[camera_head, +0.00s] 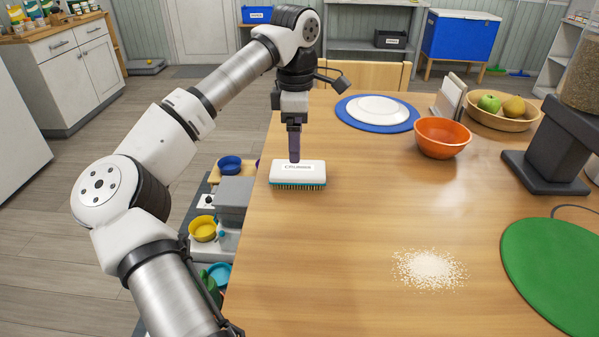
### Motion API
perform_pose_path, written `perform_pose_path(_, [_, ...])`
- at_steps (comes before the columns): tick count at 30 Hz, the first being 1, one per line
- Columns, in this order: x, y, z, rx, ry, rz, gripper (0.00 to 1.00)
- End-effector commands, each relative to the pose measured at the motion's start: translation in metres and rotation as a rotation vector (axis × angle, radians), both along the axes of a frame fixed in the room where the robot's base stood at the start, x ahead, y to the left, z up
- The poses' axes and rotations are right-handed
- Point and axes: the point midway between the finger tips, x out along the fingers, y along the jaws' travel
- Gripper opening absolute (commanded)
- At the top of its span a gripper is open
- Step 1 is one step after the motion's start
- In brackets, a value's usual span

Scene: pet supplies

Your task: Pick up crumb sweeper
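A pile of pale crumbs (429,269) lies on the table nearer the camera, to the right.
A white plate on a blue mat (352,119), an orange bowl (443,137), a fruit basket (533,119), a dark stand (551,153) and a green mat (556,271) occupy the table's back and right. The table's middle is clear. Colored bowls (203,229) sit lower, beyond the left edge.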

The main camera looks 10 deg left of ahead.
Motion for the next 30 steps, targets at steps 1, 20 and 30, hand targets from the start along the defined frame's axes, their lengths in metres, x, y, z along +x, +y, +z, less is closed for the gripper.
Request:
perform_pose_path(1, [-0.001,0.0,-0.01,-0.003,0.003,-0.001,0.87])
perform_pose_path(20, [-0.003,-0.004,-0.079,-0.002,0.001,-0.001,0.87])
perform_pose_path(30, [-0.003,-0.004,-0.082,-0.001,0.0,-0.001,0.79])
